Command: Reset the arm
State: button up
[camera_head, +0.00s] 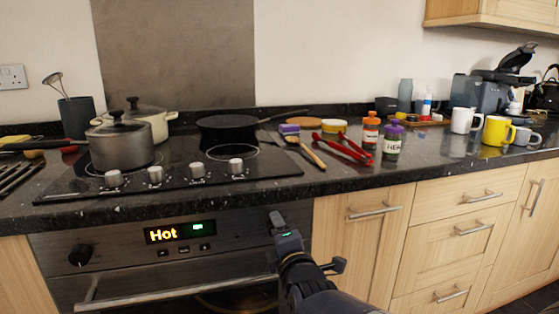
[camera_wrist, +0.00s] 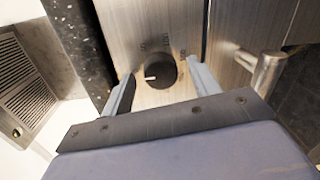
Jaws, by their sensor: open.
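My gripper (camera_head: 277,222) is in front of the right end of the oven's control panel (camera_head: 120,245) in the head view, below the counter edge. In the wrist view its two fingers (camera_wrist: 161,76) are spread apart, with a dark round knob (camera_wrist: 160,71) between and beyond them. The knob has a white mark and faint lettering around it. Nothing is held, and I cannot tell whether a finger touches the knob. In the head view my gripper hides this knob.
The oven display (camera_head: 180,232) reads "Hot". The oven handle (camera_head: 180,290) runs below the panel. A hob with a grey pot (camera_head: 121,147) and a frying pan (camera_head: 226,124) is above.

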jog(key=m+b, duration=0.2)
jog(key=m, duration=0.2)
jog(key=shift+f, duration=0.1)
jog(key=m, duration=0.4)
jog(key=shift+d, duration=0.1)
jog(key=m+y+p, duration=0.1)
jog(key=m+p, duration=0.1)
jog(key=m, duration=0.2)
jog(key=shift+m+p, duration=0.3)
jog(key=shift+m, duration=0.1)
jog(key=shift+f+m+p, duration=0.1)
jog(key=shift+m+p, duration=1.6)
jog(key=shift+m, duration=0.8)
